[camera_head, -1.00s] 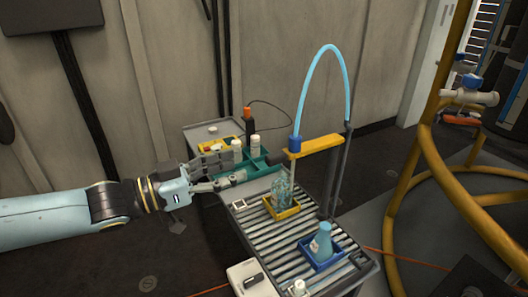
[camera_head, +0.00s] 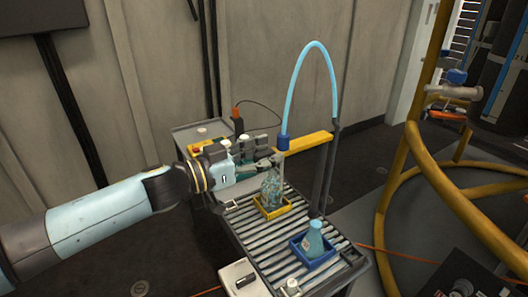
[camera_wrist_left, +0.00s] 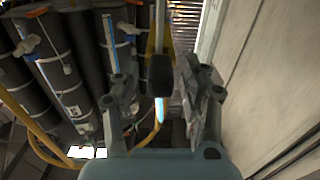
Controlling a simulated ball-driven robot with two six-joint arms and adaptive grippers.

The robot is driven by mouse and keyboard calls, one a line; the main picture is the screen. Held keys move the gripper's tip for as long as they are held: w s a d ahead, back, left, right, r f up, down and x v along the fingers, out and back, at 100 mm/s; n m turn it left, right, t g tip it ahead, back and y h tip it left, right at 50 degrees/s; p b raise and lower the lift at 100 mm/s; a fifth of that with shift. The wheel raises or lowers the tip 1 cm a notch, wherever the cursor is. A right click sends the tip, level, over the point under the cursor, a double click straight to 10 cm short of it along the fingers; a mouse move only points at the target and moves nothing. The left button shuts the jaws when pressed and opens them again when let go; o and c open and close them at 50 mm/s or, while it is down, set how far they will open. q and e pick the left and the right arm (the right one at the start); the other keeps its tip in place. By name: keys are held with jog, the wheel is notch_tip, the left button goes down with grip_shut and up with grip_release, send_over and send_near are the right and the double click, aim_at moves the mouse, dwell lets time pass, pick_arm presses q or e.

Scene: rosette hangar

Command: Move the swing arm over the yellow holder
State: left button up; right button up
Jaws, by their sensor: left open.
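The swing arm is a yellow bar (camera_head: 312,141) on a dark post (camera_head: 325,180), with a blue nozzle fitting (camera_head: 283,142) and a looping light-blue hose at its left end. The yellow holder (camera_head: 273,214) sits on the slatted table with a clear, bluish flask (camera_head: 271,187) in it. The nozzle appears above and slightly right of the flask; exact alignment is unclear. My left gripper (camera_head: 274,160) is open at the bar's left end. In the left wrist view a black knob (camera_wrist_left: 161,73) stands between its open fingers (camera_wrist_left: 160,95). My right gripper is not in view.
A blue holder (camera_head: 318,261) with a blue flask (camera_head: 313,238) stands nearer on the slats. A teal rack with white-capped bottles is partly hidden behind my left gripper. A yellow tubular frame (camera_head: 400,185) stands to the right.

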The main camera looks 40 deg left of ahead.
pick_arm(q)
grip_shut()
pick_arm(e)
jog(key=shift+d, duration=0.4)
pick_arm(q)
jog(key=shift+r, duration=0.1)
